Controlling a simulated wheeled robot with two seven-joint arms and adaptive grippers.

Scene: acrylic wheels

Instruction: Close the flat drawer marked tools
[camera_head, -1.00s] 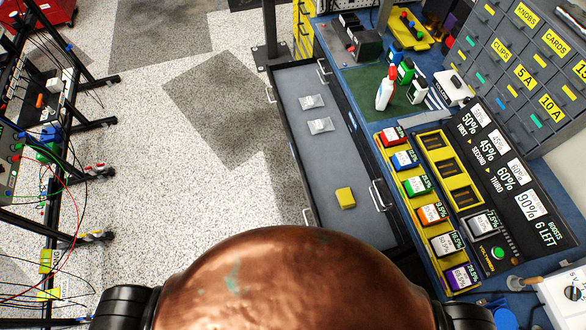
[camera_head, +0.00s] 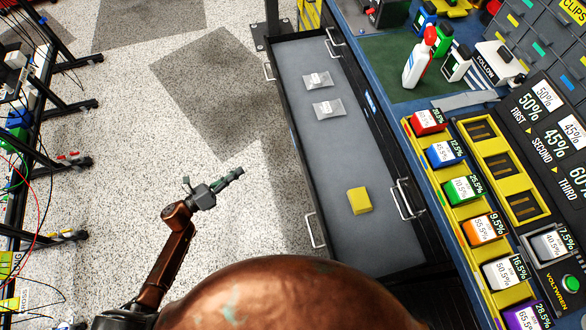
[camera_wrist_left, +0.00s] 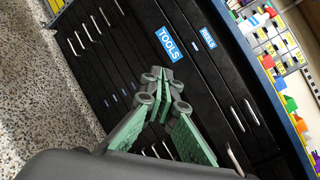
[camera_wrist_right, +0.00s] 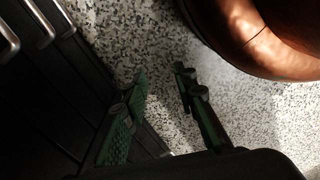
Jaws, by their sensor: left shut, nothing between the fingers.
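A flat drawer (camera_head: 318,150) stands pulled out from the black cabinet under the bench. It has a grey liner and handles on its outer edge. A blue label reading TOOLS (camera_wrist_left: 169,43) shows on a black drawer front in the left wrist view. The head view does not show which label the open drawer carries. My left gripper (camera_head: 238,173) is shut and empty, over the floor to the left of the drawer and apart from it. Its fingers (camera_wrist_left: 165,84) also show before the black fronts in the left wrist view. My right gripper (camera_wrist_right: 160,73) is open and empty, over the floor.
Two small clear bags (camera_head: 317,80) (camera_head: 328,108) and a yellow block (camera_head: 359,201) lie in the drawer. A second label (camera_wrist_left: 208,38) is beside TOOLS. The blue bench (camera_head: 372,30) holds a white bottle (camera_head: 418,65) and colored boxes. Speckled floor is clear left of the drawer.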

